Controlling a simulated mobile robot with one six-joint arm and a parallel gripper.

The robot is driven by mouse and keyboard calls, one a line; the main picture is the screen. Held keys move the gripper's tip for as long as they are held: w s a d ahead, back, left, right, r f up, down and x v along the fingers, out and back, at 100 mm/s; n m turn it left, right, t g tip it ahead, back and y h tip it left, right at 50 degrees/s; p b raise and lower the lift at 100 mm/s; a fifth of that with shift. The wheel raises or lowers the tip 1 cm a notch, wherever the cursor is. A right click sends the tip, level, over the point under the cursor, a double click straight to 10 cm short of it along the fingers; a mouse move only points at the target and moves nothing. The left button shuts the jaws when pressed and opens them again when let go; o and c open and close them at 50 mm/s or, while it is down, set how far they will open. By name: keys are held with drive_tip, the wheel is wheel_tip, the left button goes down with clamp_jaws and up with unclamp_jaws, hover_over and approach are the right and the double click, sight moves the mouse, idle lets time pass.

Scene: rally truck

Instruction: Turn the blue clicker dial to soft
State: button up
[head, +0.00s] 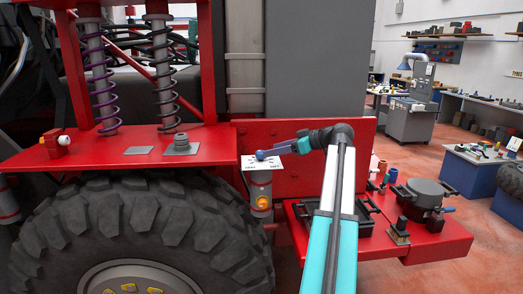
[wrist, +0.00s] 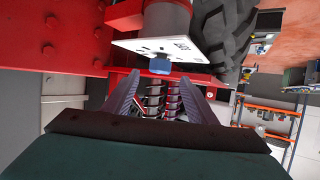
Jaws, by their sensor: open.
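The blue clicker dial (head: 260,155) sits on a white marked plate (head: 280,162) above a canister, beside the red truck body. The plate's lettering is too small to read surely, and I cannot tell where the dial points. My gripper (head: 298,145) is just to the right of the dial in the head view, apart from it. In the wrist view the dial (wrist: 160,66) shows beyond and between the fingertips of my open, empty gripper (wrist: 160,77).
A large tyre (head: 140,225) stands below and left of the plate. A red deck (head: 120,150) with coil springs (head: 160,70) is at left. A red shelf (head: 430,243) with a black tray and round dark device (head: 424,195) is at right. Free floor lies farther right.

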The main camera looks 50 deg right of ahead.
sight(261, 152)
drive_tip(key=shift+p+x, duration=1.25)
drive_tip(key=shift+x, duration=2.35)
drive_tip(key=c, duration=1)
drive_tip(key=shift+d+r, duration=0.15)
drive_tip(key=shift+d, duration=0.15)
drive_tip(key=shift+c, duration=0.3)
drive_tip(key=shift+a, duration=0.25)
